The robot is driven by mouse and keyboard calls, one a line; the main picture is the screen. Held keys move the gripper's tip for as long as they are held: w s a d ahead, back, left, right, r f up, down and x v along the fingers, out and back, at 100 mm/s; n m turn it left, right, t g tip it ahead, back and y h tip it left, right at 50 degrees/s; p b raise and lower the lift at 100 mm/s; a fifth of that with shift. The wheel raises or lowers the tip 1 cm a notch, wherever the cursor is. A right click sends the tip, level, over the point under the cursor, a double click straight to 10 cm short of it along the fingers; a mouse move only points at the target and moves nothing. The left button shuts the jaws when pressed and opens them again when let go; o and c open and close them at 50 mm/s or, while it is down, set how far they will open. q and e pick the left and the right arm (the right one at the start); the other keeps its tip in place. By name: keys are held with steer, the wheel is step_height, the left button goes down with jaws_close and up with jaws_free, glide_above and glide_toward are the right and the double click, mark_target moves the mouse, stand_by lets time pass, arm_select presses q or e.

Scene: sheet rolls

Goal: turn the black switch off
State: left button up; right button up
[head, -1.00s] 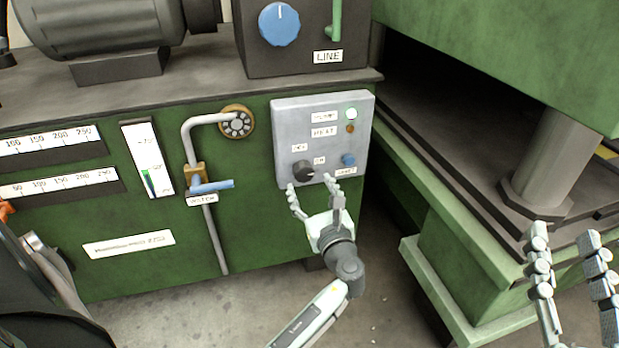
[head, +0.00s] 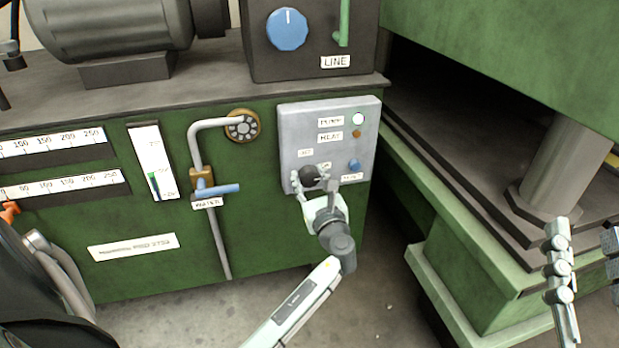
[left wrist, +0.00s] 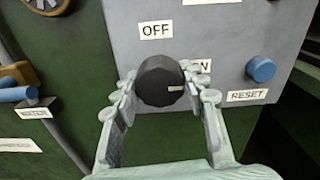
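The black switch (head: 311,176) is a round knob low on the grey control panel (head: 295,125). In the left wrist view the knob (left wrist: 158,80) has a small white mark on its right side, toward the partly hidden ON label; the OFF label (left wrist: 156,30) is above it. My left gripper (left wrist: 163,84) has its fingers on either side of the knob, with a small gap at the right finger; firm contact cannot be made out. It also shows in the head view (head: 312,184). My right gripper (head: 586,238) is open and empty at the right edge, partly cut off.
A blue RESET button (head: 354,165) sits right of the knob. The pump lamp (head: 358,119) above is bright; the heat lamp (head: 357,134) is brown. A water pipe with a blue-handled valve (head: 218,190) is to the left. A green press (head: 480,270) stands right.

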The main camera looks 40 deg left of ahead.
arm_select(q)
steer(key=c, duration=0.4)
